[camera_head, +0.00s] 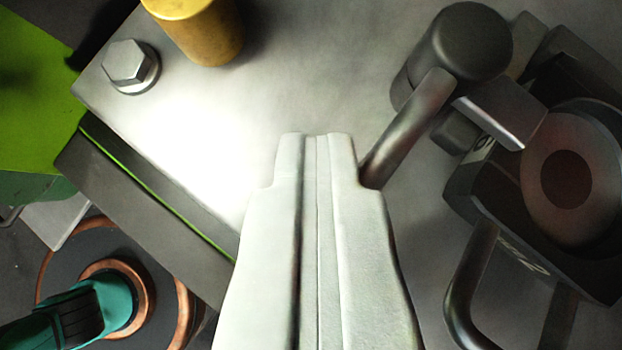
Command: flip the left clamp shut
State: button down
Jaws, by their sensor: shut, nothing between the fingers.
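My gripper (318,140) is shut and empty, its two pale fingers pointing up the picture over a bare metal plate (310,90). A dark grey metal clamp (470,48) stands to the upper right, with a thick round head. A rod (412,125) slants from the head down and left to the right side of my fingers. The rod's lower end meets the finger's edge in the picture; I cannot tell whether they touch. A short bar (503,112) sticks out from the clamp toward a black block. No other clamp is clearly in view, so I cannot confirm this is the left one.
The black block (482,190) at right holds a reddish-brown disc (535,185). A bent metal handle (470,285) stands below it. A yellow cylinder (205,30) and a hex bolt (130,63) rise from the plate. A teal part (112,298) with copper rings is lower left.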

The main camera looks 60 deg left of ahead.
jog(key=a, duration=0.2)
jog(key=w+a, duration=0.1)
jog(key=shift+a+r, duration=0.35)
jog(key=w+d+v, duration=0.1)
jog(key=v, duration=0.8)
jog(key=shift+w+d+r, duration=0.25)
jog(key=shift+w+r, duration=0.05)
jog(key=shift+s, duration=0.1)
jog(key=s+a+f+m+t+h, duration=0.2)
jog(key=s+a+m+t, duration=0.15)
jog(key=s, duration=0.45)
jog(key=s+a+f+m+t+h, duration=0.3)
jog(key=s+m, duration=0.1)
jog(key=s, duration=0.5)
jog(key=s+a+f+m+t+h, duration=0.1)
jog(key=s+f+m+t, duration=0.1)
jog(key=s+f, duration=0.5)
jog(key=s+a+f+m+t+h, duration=0.1)
jog(key=s+f+t, duration=0.3)
jog(key=s+f, duration=0.4)
jog(key=s+m, duration=0.1)
jog(key=s, duration=0.5)
jog(key=shift+s+a+f, duration=0.2)
jog(key=shift+a, duration=0.15)
